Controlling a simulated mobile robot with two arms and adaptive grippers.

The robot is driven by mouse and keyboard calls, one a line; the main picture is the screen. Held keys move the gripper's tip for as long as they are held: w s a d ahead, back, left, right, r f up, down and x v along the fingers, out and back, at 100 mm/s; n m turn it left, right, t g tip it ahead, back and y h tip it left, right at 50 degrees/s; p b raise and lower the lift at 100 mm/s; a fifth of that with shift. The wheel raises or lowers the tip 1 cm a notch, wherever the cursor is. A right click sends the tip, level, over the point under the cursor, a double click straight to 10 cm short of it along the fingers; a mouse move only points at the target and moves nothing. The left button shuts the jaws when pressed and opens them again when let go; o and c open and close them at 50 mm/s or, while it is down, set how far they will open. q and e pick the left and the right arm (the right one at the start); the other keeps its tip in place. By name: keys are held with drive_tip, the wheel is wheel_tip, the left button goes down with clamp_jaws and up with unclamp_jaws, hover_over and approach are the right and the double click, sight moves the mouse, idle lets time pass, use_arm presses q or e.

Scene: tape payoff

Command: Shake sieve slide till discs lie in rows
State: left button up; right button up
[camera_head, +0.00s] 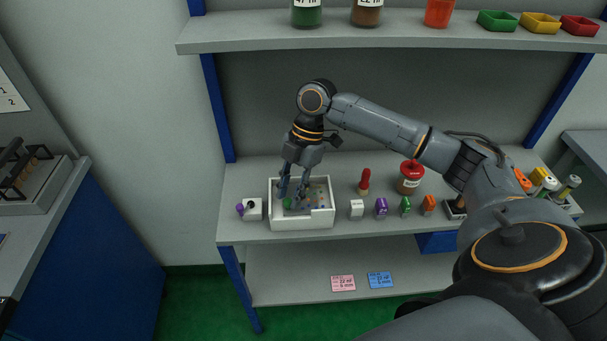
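My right gripper (292,193) reaches down from above into a white open tray (317,222) on the grey bench. Its two fingers are spread with a gap between them. A small green round piece (288,203) shows by the left fingertip; I cannot tell whether they touch. Several tiny coloured pieces lie on the tray's grey floor (318,198), too small to tell whether they form rows. The fingers hide part of the tray. I cannot make out a separate sieve slide. My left gripper is not in view.
A white block with a purple knob (252,209) stands left of the tray. To the right are a white block (356,209), a purple block (381,208), a red-topped piece (364,182) and a red-lidded jar (410,177). A shelf (390,31) hangs above.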

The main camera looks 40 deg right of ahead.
drive_tip(key=v, duration=0.5)
drive_tip(key=shift+w+d+f, duration=0.15)
drive_tip(key=shift+d, duration=0.1)
drive_tip(key=w+d, duration=0.2)
drive_tip(key=d, duration=0.9)
drive_tip(key=shift+w, duration=0.25)
drive_tip(key=shift+f, duration=0.1)
